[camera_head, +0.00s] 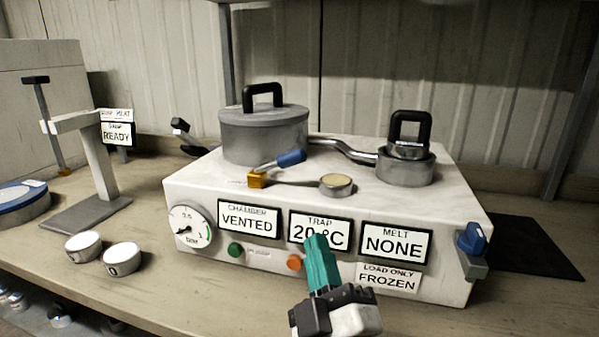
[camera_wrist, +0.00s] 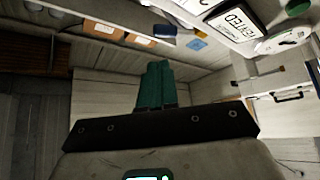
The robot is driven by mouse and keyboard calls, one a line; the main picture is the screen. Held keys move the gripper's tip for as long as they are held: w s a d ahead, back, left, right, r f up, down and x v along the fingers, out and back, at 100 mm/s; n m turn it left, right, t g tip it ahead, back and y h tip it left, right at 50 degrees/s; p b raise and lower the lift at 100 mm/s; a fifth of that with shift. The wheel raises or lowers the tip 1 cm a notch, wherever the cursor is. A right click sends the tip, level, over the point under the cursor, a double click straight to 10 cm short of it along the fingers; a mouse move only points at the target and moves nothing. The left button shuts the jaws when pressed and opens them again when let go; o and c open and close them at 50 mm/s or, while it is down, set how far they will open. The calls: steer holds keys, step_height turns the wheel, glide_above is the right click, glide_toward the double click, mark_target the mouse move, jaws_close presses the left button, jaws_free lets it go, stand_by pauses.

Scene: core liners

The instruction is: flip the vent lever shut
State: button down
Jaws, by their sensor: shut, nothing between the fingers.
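A lever with a blue handle (camera_head: 290,158) rises at a tilt from a brass block (camera_head: 258,180) on top of the white box (camera_head: 330,188), its handle pointing right. A second blue handle (camera_head: 472,237) sits on a grey fitting at the box's right side. No label shows which one is the vent lever. My gripper (camera_head: 315,240) has teal fingers that are together and empty. It is in front of the box's front face, overlapping the lower edge of the TRAP display, apart from both blue handles. The closed fingers also show in the wrist view (camera_wrist: 158,68).
The displays read CHAMBER VENTED (camera_head: 249,219), TRAP 20 °C and MELT NONE (camera_head: 397,243). A lidded grey pot (camera_head: 262,135) and a smaller metal vessel (camera_head: 405,170) stand on the box. Two white-topped cups (camera_head: 122,258) stand on the bench at left.

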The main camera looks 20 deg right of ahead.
mark_target(298, 161)
steer(key=shift+w, duration=0.1)
steer(key=p+x, duration=0.4)
steer(key=x, duration=1)
steer(key=shift+r, duration=0.15)
